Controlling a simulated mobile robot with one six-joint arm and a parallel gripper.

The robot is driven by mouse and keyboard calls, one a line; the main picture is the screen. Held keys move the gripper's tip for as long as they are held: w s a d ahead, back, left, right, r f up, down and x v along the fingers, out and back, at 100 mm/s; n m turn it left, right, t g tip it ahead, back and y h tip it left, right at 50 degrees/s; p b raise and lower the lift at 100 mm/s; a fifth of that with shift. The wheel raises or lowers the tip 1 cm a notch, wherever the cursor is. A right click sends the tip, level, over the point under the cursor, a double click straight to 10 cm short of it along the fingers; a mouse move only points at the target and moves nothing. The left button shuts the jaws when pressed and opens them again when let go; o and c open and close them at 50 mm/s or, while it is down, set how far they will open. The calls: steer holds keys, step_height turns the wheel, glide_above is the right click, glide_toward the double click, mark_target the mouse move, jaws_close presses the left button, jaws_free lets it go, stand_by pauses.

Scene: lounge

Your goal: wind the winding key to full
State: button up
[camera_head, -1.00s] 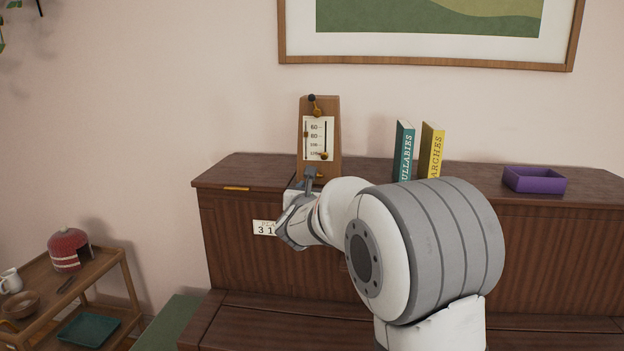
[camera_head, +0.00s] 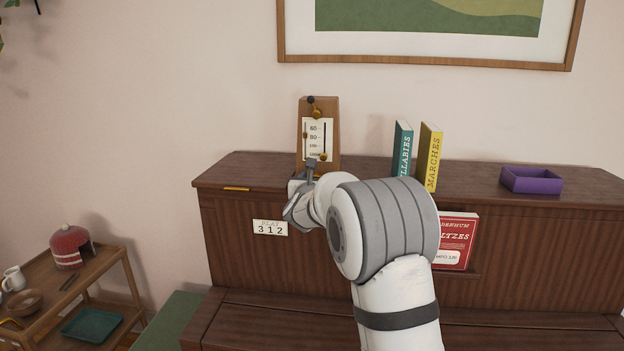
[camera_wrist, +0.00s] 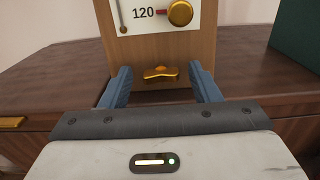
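A wooden metronome (camera_head: 333,118) stands on top of the dark piano, with a tempo scale on its front and a brass knob (camera_wrist: 180,13) beside the 120 mark. The brass winding key (camera_wrist: 161,72) sits low on its front face, its wings lying roughly level. In the head view my arm hides the key. My gripper (camera_wrist: 163,80) is open in front of the metronome, one blue-grey finger on each side of the key. The fingers are apart from the key, and nothing is held.
A teal book (camera_head: 402,148) and a yellow book (camera_head: 431,157) stand right of the metronome. A purple tray (camera_head: 531,180) lies further right. A red book (camera_head: 456,240) rests on the piano front near a card reading 312 (camera_head: 270,228).

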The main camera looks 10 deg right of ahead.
steer(key=c, duration=0.9)
steer(key=shift+a, duration=0.35)
steer(key=shift+c, duration=0.4)
steer(key=shift+d+f+m+b, duration=0.1)
steer(key=shift+d+m+b, duration=0.1)
steer(key=shift+m+b, duration=7.2)
steer(key=shift+d+f+m+b, duration=0.1)
steer(key=shift+d+m+b, duration=0.05)
steer(key=shift+m+b, duration=7.2)
steer(key=shift+r+n+b, duration=0.1)
steer(key=shift+n+b, duration=0.65)
steer(key=shift+b, duration=0.25)
